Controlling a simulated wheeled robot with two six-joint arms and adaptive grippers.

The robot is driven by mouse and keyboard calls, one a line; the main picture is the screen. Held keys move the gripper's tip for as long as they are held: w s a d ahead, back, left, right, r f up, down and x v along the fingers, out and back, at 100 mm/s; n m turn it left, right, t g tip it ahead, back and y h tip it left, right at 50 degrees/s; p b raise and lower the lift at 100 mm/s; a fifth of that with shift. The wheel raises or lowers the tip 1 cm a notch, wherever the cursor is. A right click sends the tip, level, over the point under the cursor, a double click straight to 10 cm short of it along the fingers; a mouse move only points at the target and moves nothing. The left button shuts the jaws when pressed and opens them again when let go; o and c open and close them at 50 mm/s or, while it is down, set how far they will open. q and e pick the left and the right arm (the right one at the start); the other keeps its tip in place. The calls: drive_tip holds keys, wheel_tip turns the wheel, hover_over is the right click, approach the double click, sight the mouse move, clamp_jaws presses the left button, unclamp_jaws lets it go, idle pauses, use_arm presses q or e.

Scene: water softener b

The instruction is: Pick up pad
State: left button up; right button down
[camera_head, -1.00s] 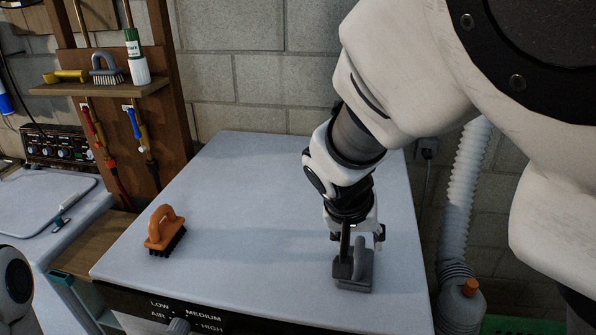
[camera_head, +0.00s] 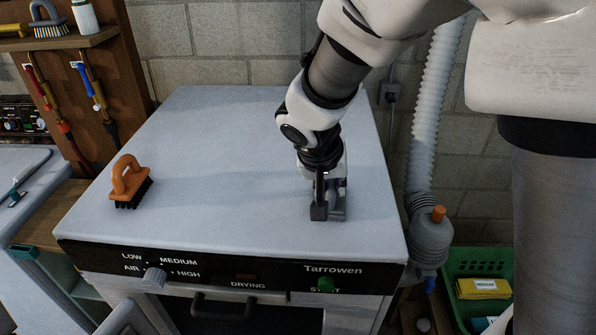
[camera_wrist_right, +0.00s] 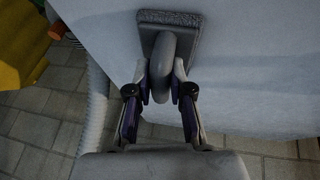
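The grey pad (camera_head: 337,208), with a rounded grey loop handle, rests on the white top of the dryer (camera_head: 230,160), near its front right. In the right wrist view the pad (camera_wrist_right: 188,27) is at the top, its handle (camera_wrist_right: 168,52) pointing toward me. My right gripper (camera_head: 329,188) is over the pad from above, also seen in the right wrist view (camera_wrist_right: 162,76). Its two fingers are apart, one on each side of the handle and close to it. Firm contact cannot be made out. My left gripper is not in view.
An orange brush (camera_head: 129,183) stands at the left of the dryer top; the middle is clear. A wooden rack with a shelf (camera_head: 75,42) is at the back left. A green crate (camera_head: 478,270) and a ribbed white hose (camera_head: 436,110) are on the right.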

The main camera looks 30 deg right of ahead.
sight(331, 181)
drive_tip(key=shift+s+d, duration=0.15)
drive_tip(key=shift+w+f, duration=0.2)
drive_tip(key=shift+w, duration=0.2)
drive_tip(key=shift+r, duration=0.3)
drive_tip(key=r, duration=0.3)
drive_tip(key=shift+w+r, duration=0.2)
drive_tip(key=shift+r, duration=0.1)
drive_tip(key=r+p, duration=0.1)
drive_tip(key=r, duration=0.1)
drive_tip(key=r+p, duration=0.4)
drive_tip(key=shift+s, duration=0.25)
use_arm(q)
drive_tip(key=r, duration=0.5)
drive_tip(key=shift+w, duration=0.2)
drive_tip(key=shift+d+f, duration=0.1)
use_arm(e)
drive_tip(key=shift+w+f, duration=0.1)
drive_tip(key=shift+w, duration=0.05)
